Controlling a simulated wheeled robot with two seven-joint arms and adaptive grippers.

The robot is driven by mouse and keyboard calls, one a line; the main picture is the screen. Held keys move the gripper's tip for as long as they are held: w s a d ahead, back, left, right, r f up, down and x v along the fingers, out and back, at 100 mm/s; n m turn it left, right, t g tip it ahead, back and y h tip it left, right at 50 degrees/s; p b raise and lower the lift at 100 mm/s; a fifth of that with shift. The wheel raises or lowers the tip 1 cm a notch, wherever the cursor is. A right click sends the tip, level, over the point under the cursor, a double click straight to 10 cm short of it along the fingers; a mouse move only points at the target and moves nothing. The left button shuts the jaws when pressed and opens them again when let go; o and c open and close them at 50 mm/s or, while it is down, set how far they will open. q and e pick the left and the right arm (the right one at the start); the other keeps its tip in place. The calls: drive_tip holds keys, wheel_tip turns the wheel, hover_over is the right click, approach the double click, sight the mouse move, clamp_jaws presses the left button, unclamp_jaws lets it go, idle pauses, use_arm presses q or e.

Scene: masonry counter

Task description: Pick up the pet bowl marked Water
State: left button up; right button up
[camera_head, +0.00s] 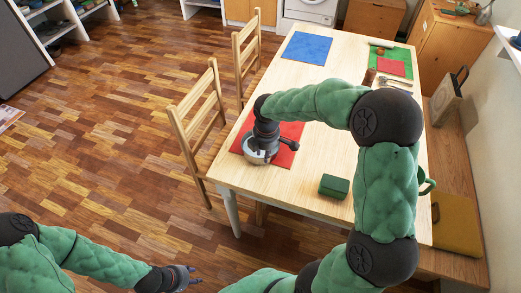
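A round silver-grey bowl (256,157) rests on the red mat (291,129) at the near left of the table. Its marking cannot be read from here, so I cannot tell whether it says Water. My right gripper (268,146) points down at the bowl from above and hides much of it. A dark part sticks out to the right of the bowl. I cannot tell whether the fingers are closed on the rim. My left gripper (190,276) is low at the bottom, over the floor, empty, with its fingertips apart.
The wooden table (240,178) also holds a green box (334,186), a blue mat (306,48) and a green mat (388,63) with a smaller red one. Two wooden chairs (196,115) stand along its left side. A bench (445,165) runs along the right.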

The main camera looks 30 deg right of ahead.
sight(252, 157)
drive_tip(key=f+b, duration=0.1)
drive_tip(key=f, duration=0.1)
drive_tip(key=w+f+b, duration=0.1)
drive_tip(key=f, duration=0.2)
drive_tip(key=shift+b, duration=0.3)
drive_tip(key=shift+r, duration=0.1)
clamp_jaws()
drive_tip(key=shift+w+d, duration=0.1)
